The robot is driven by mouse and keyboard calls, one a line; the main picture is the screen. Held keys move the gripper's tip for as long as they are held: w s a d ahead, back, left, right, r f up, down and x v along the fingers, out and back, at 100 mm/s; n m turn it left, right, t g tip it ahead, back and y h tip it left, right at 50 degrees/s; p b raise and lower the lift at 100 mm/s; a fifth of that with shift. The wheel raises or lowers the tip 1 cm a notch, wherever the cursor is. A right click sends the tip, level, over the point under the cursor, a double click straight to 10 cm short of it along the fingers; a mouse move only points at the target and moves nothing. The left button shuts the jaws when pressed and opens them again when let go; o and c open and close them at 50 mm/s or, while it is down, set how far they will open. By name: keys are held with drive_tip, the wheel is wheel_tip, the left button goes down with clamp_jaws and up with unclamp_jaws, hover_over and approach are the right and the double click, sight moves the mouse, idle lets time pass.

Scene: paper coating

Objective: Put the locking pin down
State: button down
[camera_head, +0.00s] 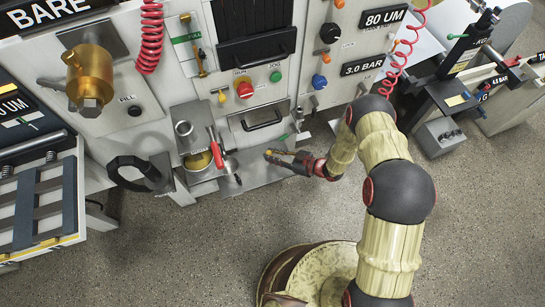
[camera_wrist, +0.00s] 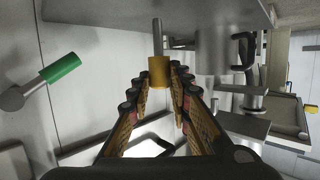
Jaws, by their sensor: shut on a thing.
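My gripper (camera_head: 274,155) is shut on the locking pin, near the front of the machine in the head view. In the wrist view the pin has a brass collar (camera_wrist: 159,72) and a thin grey shaft (camera_wrist: 157,36). The brass collar sits between the fingertips of my gripper (camera_wrist: 158,84). In the head view only a small yellowish bit (camera_head: 268,151) shows at the fingertips. My gripper is over or near a grey metal shelf (camera_head: 254,175). I cannot tell whether the pin touches it.
A red-handled tool (camera_head: 215,148) and an open can (camera_head: 199,161) stand left of my gripper. A green-tipped lever (camera_wrist: 62,68) is at the left in the wrist view. The floor (camera_head: 170,245) in front is clear.

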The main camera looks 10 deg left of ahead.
drive_tip(key=shift+f, duration=0.35)
drive_tip(key=shift+f, duration=0.15)
drive_tip(key=c, duration=1.6)
unclamp_jaws()
drive_tip(key=shift+c, duration=0.2)
drive_tip(key=shift+d+r, duration=0.1)
drive_tip(key=shift+r, duration=0.15)
drive_tip(key=p+v, duration=0.3)
drive_tip(key=v, duration=0.8)
drive_tip(key=shift+d, duration=0.4)
